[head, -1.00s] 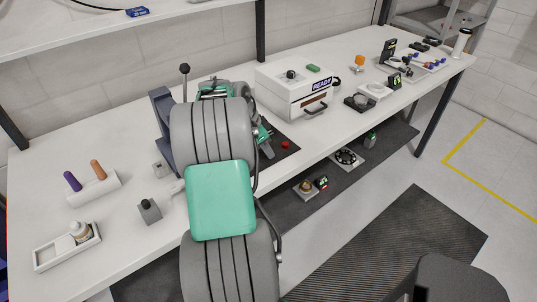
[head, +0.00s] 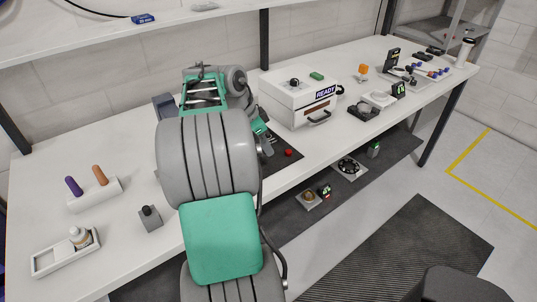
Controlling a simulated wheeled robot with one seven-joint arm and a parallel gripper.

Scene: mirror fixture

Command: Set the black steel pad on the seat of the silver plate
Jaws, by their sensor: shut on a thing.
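My arm stands in front of the bench and covers much of its middle. The end of my gripper (head: 267,147) shows only in part, at the right edge of my arm above the dark mat. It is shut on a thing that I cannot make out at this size. I cannot pick out the black steel pad for certain. The silver plate and its seat are not clearly visible; my arm hides that part of the bench.
A white box marked READY (head: 298,98) stands right of my gripper. A red button (head: 289,153) is on the dark mat (head: 281,142). At left are a white holder with two handles (head: 95,195), a grey block with a black knob (head: 150,218) and a white tray (head: 50,265).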

